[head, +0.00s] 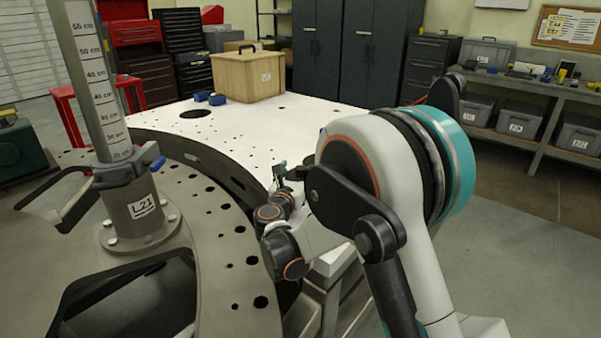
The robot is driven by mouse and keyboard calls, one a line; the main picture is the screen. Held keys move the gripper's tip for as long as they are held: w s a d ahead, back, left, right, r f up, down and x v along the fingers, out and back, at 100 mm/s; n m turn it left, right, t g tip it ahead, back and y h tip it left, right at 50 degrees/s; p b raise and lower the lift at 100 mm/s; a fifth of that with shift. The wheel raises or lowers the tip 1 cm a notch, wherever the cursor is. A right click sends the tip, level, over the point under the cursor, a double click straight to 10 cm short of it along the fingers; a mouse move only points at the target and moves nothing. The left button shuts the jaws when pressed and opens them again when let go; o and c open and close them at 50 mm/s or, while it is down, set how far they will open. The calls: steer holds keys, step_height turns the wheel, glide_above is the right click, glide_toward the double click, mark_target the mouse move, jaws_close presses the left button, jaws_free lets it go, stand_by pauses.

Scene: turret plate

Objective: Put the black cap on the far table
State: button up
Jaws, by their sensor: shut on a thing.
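My gripper (282,174) is small and partly hidden by my own arm in the head view. It is over the near right part of the white-topped table (300,125), close to the curved gap. It is shut on a small dark thing, too small and too covered to make out fully. I see no black cap clearly anywhere else. The white-topped table lies beyond the curved gap from the grey turret plate (215,235) and has several dark holes.
A wooden box (248,76) and blue pieces (210,98) stand at the table's back. A scale column (97,75) rises from the grey plate at left. A workbench (535,85) with bins is at right. The table's middle is clear.

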steer(key=shift+f, duration=0.4)
steer(key=o, duration=1.2)
steer(key=shift+c, duration=0.2)
steer(key=shift+r, duration=0.1)
steer(key=shift+r, duration=0.25)
steer(key=shift+s+a+r, duration=0.1)
steer(key=shift+s+r, duration=0.1)
steer(key=shift+r, duration=0.15)
steer(key=p+v, duration=0.3)
steer(key=v, duration=0.8)
steer(key=shift+s+f+p, duration=0.1)
steer(key=shift+s+p, duration=0.2)
steer(key=shift+p, duration=0.1)
